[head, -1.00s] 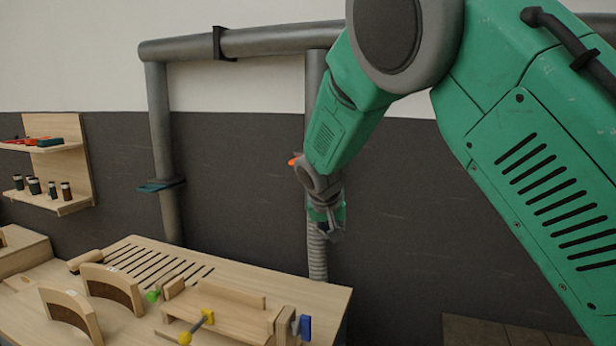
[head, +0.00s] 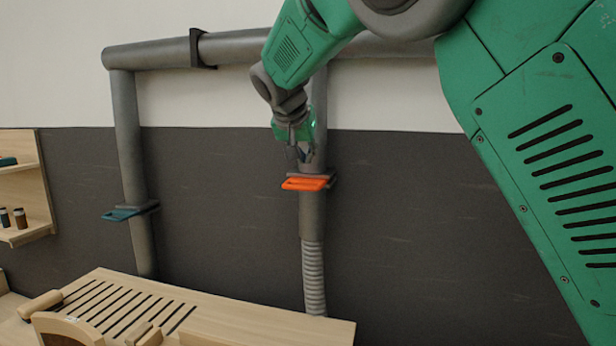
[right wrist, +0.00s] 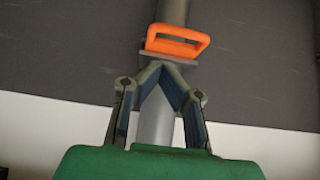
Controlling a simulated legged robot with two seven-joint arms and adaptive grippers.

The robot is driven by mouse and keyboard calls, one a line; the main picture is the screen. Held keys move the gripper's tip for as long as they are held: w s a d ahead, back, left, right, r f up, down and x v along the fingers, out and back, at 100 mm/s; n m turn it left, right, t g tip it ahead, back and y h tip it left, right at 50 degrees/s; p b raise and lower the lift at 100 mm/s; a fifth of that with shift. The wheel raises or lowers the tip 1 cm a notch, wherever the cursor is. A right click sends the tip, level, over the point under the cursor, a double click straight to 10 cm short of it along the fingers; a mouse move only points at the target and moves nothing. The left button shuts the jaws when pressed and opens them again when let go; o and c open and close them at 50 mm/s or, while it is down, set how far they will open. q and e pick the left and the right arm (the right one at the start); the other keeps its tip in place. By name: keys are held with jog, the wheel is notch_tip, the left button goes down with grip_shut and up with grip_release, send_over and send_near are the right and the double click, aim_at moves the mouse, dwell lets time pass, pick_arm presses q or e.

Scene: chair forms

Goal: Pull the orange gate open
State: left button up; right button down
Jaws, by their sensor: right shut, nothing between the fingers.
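The orange gate (head: 305,184) is a flat loop handle set in a collar on the right vertical grey pipe (head: 313,215). It sticks out toward the left front. My right gripper (head: 304,158) is just above the gate, in front of the pipe, pointing down. In the right wrist view the orange gate (right wrist: 177,40) lies beyond the fingertips, with a visible gap. The right gripper (right wrist: 160,66) is shut with its tips together and nothing between them. My left gripper is not in view.
A teal gate (head: 124,214) sits on the left vertical pipe. A wooden slatted workbench (head: 240,312) stands below, and a wooden shelf (head: 25,185) hangs at the left. The dark wall between the pipes is clear.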

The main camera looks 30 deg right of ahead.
aim_at(307, 187)
jog(key=x, duration=0.3)
jog(key=p+x, duration=0.1)
jog(key=x, duration=0.2)
jog(key=a+p+x, duration=0.1)
jog(key=x, duration=0.2)
jog(key=shift+w+d+f, duration=0.25)
jog(key=shift+w+f, duration=0.1)
jog(key=shift+w, duration=0.2)
jog(key=shift+w+d+f, duration=0.1)
jog(key=shift+d+f, duration=0.2)
jog(key=shift+d, duration=0.2)
